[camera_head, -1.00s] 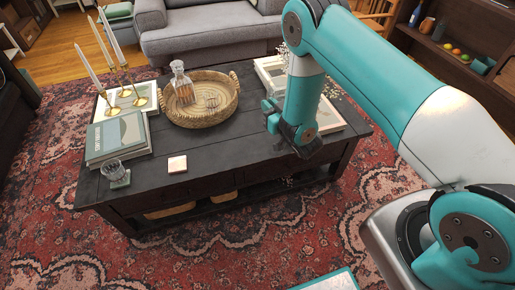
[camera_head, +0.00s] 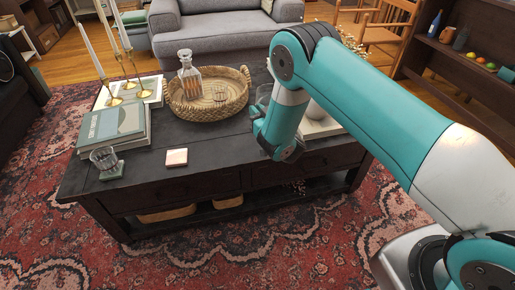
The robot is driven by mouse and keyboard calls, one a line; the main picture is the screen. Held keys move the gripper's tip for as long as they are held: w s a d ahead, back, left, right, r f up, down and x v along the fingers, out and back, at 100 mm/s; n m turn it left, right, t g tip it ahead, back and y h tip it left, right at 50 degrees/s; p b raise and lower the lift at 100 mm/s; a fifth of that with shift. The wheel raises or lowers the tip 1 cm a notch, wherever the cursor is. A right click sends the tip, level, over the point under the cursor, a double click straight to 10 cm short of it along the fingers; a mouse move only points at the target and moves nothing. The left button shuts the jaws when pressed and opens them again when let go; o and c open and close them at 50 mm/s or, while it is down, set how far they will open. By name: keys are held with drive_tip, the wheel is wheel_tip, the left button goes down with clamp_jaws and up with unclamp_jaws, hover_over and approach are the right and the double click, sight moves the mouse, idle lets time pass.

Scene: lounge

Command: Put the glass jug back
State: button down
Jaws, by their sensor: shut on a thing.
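My gripper (camera_head: 262,112) is over the right half of the dark coffee table, partly hidden by my own arm. It is shut on a clear glass thing, apparently the glass jug (camera_head: 263,93), of which only a small part shows at the fingers. A stoppered glass decanter (camera_head: 187,72) with amber liquid stands in a round wicker tray (camera_head: 207,109), left of my gripper. A low glass (camera_head: 220,94) is also in the tray. The coffee table (camera_head: 225,153) is below my gripper.
Books (camera_head: 115,128), brass candlesticks (camera_head: 131,84), a tumbler (camera_head: 104,158) on a coaster and a small square tile (camera_head: 177,157) occupy the table's left. A grey sofa (camera_head: 215,35) stands behind; a wooden shelf (camera_head: 455,65) is at right.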

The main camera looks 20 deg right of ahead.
wheel_tip(320, 180, down, 11)
drive_tip(key=b, duration=0.7)
drive_tip(key=shift+b, duration=0.3)
drive_tip(key=shift+f, duration=0.2)
drive_tip(key=c, duration=1.2)
unclamp_jaws()
drive_tip(key=shift+o, duration=0.2)
